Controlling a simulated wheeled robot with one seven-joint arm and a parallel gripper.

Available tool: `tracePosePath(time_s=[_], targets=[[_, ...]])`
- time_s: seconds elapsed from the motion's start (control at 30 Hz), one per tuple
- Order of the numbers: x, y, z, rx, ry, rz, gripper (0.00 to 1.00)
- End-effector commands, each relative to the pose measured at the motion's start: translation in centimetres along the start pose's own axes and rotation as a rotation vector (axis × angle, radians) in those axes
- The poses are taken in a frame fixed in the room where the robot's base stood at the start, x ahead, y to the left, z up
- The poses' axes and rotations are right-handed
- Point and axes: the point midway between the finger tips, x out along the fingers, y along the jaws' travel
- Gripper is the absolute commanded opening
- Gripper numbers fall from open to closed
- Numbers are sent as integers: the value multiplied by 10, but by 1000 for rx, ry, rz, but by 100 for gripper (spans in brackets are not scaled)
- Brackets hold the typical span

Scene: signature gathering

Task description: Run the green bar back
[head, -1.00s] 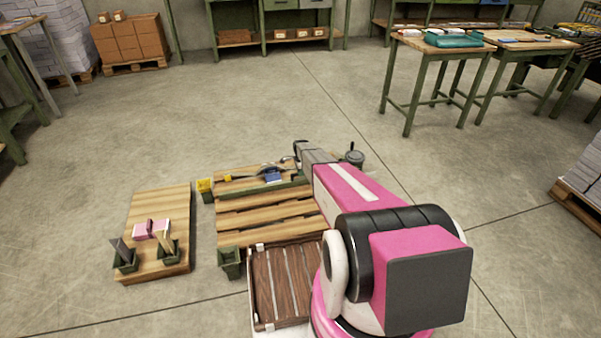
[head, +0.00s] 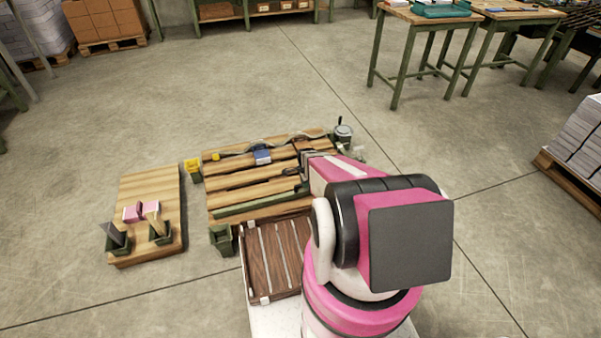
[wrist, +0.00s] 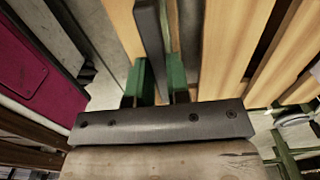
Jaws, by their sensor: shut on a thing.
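The green bar (head: 262,203) lies across the slatted wooden bed (head: 250,172), near its front edge in the head view. Its right end is by my arm. My gripper (wrist: 170,45) is shut on the green bar. The wrist view shows two dark finger-like pieces with green parts (wrist: 142,80) beside them, over pale boards. The exact contact is partly hidden. A blue block (head: 262,156) and a dark cable lie behind the bar on the bed.
A brown slatted tray (head: 277,258) stands in front of the bed. A green bin (head: 222,240) and a yellow box (head: 193,168) stand at its left. A low wooden board (head: 147,190) holds a pink block (head: 141,212) and two bins. A pot (head: 343,132) stands behind right.

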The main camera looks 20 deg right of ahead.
Motion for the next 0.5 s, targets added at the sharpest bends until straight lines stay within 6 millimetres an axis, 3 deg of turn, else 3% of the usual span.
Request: tracePosePath(time_s=[0.03, 0.2, 0.5], targets=[[-3, 14, 1, 1, -1, 1, 0], [-2, 32, 0, 0, -1, 1, 0], [-1, 41, 0, 0, -1, 2, 0]])
